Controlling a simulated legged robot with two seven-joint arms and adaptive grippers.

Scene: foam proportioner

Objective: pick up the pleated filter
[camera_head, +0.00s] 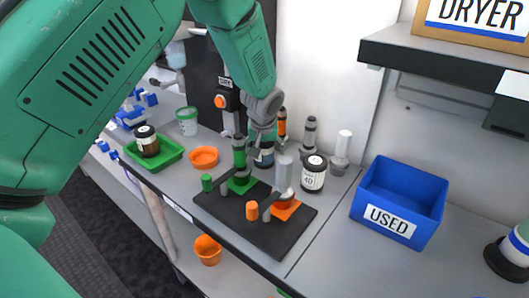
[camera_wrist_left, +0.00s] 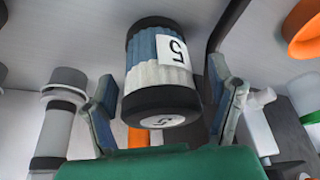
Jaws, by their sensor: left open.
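The pleated filter (camera_wrist_left: 160,70) is a short cylinder with black end caps, blue and whitish pleats and a label "5". In the left wrist view it lies between the two fingers of my left gripper (camera_wrist_left: 166,112), which is open, with a small gap showing on each side. In the head view the filter (camera_head: 265,157) is mostly hidden behind the green fixture post and my left gripper (camera_head: 263,137), which reaches down over it from above. My right gripper is not in view.
A black board (camera_head: 235,225) with green and orange fixtures stands in front of the filter. A blue "USED" bin (camera_head: 425,200) is at the right.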

